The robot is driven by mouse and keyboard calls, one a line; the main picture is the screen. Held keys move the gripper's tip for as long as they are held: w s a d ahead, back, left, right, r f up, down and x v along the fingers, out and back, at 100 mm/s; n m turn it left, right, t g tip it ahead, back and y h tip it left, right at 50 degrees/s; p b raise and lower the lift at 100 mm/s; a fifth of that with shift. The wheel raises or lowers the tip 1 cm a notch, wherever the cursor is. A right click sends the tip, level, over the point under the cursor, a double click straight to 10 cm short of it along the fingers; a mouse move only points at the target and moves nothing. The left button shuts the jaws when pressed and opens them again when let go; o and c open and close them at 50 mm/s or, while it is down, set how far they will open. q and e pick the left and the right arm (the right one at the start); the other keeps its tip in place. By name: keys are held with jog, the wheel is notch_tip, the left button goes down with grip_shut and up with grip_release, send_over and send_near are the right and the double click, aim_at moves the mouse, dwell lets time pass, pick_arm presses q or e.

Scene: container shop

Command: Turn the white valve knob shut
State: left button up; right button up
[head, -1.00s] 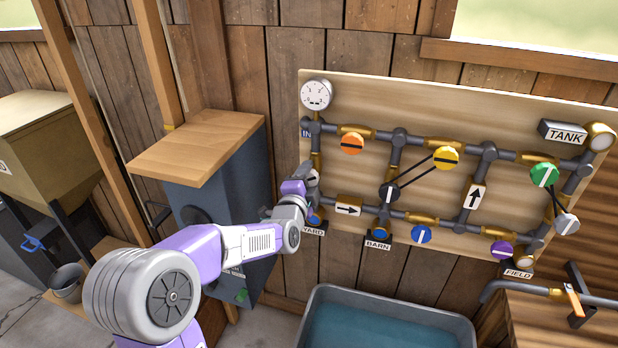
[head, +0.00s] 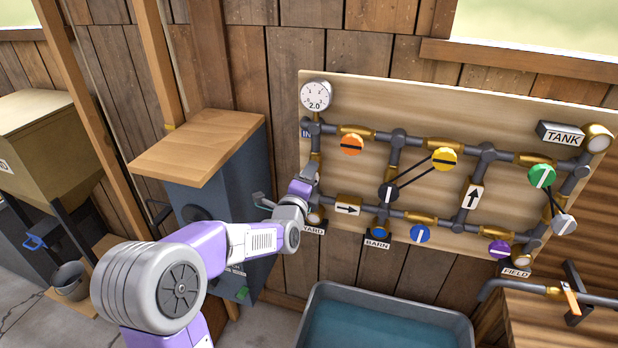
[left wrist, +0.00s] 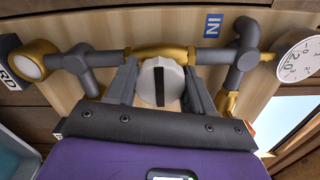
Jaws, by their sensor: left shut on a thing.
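The white valve knob (left wrist: 174,86) shows in the left wrist view, round and ridged, with a black bar across its face. It sits on a brass valve body in the pipe run, and the bar stands crosswise to that pipe. My left gripper (left wrist: 160,92) is shut on the knob, one finger at each side of it. In the head view my left gripper (head: 305,184) is at the left end of the pipe board (head: 430,115) and hides the knob. My right gripper is not in view.
Orange (head: 351,145), yellow (head: 444,159) and blue (head: 420,234) knobs sit on the board to the right. A round gauge (head: 315,94) above reads 2.0. A water trough (head: 390,292) stands below, and a blue-grey cabinet (head: 240,185) stands left of the board.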

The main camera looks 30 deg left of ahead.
pick_arm(q)
jog(key=o, duration=1)
jog(key=shift+a, duration=0.1)
jog(key=shift+o, duration=0.2)
jog(key=v, duration=0.7)
jog(key=shift+s, duration=0.3)
